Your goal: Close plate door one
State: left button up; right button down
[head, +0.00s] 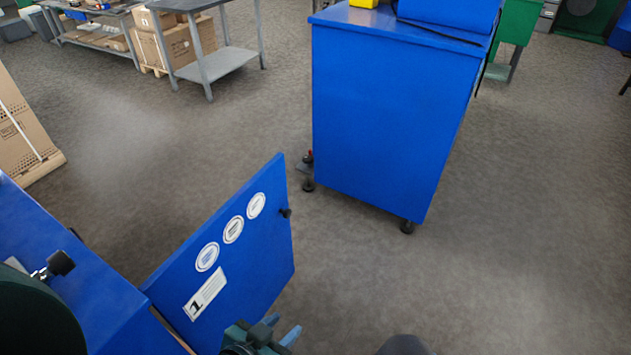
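Plate door one (235,262) is a blue panel with a "1" label, three round stickers and a small dark knob near its far edge. It stands swung open from the blue cabinet (75,275) at the lower left. My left gripper (281,328) is at the bottom edge, just in front of the door's lower part. Its two fingertips show a gap with nothing between them. I cannot tell whether it touches the door. My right gripper is not in view.
Another blue cabinet (385,110) on small feet stands beyond the door. Grey tables (215,62) and cardboard boxes (178,42) are at the upper left, with a large carton (22,130) at the left edge. The floor between door and far cabinet is clear.

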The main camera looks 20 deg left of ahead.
aim_at(235, 266)
jog(key=i+l+u, duration=0.6)
jog(key=i+l, duration=0.2)
jog(key=u, duration=1.25)
